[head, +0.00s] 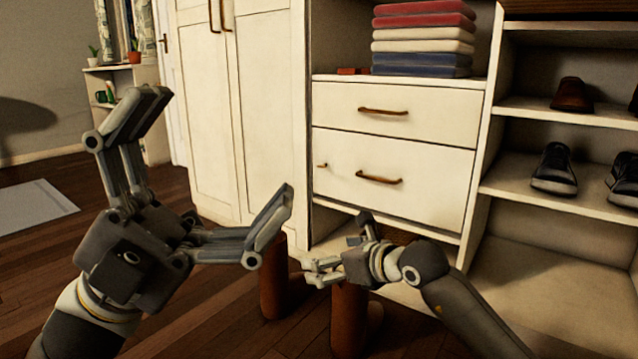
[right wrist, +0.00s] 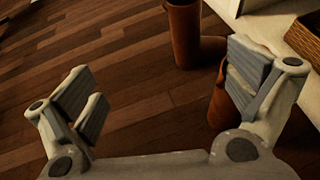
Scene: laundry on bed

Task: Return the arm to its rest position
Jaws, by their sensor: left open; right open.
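My left gripper (head: 205,172) is large in the left of the head view, its two fingers spread wide with nothing between them. My right gripper (head: 330,258) is lower and further away, in front of the white cabinet and close to the brown boots in the picture. In the right wrist view the right gripper's (right wrist: 165,95) fingers are wide apart and empty, over bare wooden floor. Its right finger partly covers one boot. I cannot tell from the pictures whether it touches that boot.
A pair of tall brown boots (head: 272,280) stands on the floor; they also show in the right wrist view (right wrist: 185,35). The white cabinet (head: 395,155) has shut drawers and folded laundry (head: 423,40) above. Dark shoes (head: 553,170) sit on shelves at right. A wicker basket (right wrist: 306,36) is low down.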

